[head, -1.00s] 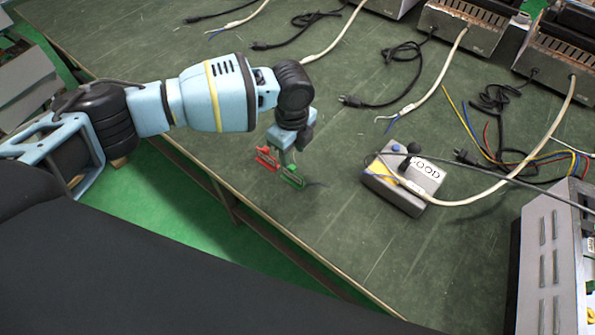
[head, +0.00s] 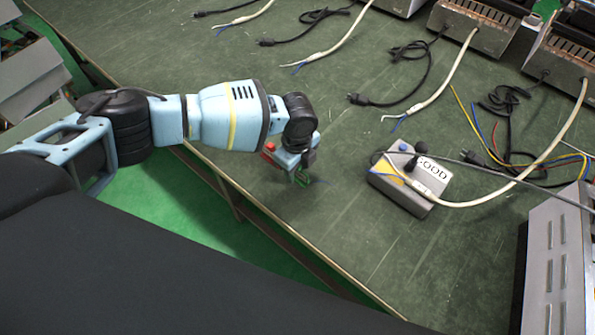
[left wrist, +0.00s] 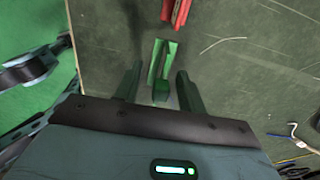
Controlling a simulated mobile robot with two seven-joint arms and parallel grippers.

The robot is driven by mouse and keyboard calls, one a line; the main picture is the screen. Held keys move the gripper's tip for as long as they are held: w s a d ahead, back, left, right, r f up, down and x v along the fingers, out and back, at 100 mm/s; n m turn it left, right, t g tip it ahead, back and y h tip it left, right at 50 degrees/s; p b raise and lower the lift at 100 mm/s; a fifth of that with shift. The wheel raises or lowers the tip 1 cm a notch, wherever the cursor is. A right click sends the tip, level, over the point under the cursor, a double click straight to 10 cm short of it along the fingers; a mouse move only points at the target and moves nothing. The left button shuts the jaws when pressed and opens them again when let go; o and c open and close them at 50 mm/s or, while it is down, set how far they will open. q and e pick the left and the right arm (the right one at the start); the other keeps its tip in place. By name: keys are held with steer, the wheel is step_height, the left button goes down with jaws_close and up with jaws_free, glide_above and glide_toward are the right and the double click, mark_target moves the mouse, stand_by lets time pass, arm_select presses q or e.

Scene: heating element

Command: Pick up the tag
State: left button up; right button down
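A green tag-like clip (head: 303,179) lies on the green table close to its edge. It also shows in the left wrist view (left wrist: 161,72), between the two fingers. A similar red clip (head: 269,148) lies just left of it, partly hidden by my left gripper (head: 304,168); it also shows at the top of the left wrist view (left wrist: 175,12). My left gripper's fingers are spread, with gaps to both sides of the green clip. My right gripper is out of view.
The table (head: 370,245) is bare around the clips. White and black cables (head: 437,88) lie farther back, and metal appliances (head: 470,30) stand at the rear. A grey metal cabinet (head: 560,260) stands at the lower right. The table edge drops to a green floor (head: 185,195).

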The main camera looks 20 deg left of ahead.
arm_select(q)
jaws_close()
steer(key=shift+r, duration=0.15)
stand_by(0.4)
steer(key=shift+r, duration=0.7)
steer(key=shift+s+r+p, duration=0.25)
steer(key=shift+r+p, duration=0.05)
steer(key=shift+r, duration=0.75)
steer(key=s+d+r+p, duration=0.1)
steer(key=s+d+p, duration=0.1)
steer(key=s, duration=1.3)
steer(key=shift+s, duration=0.2)
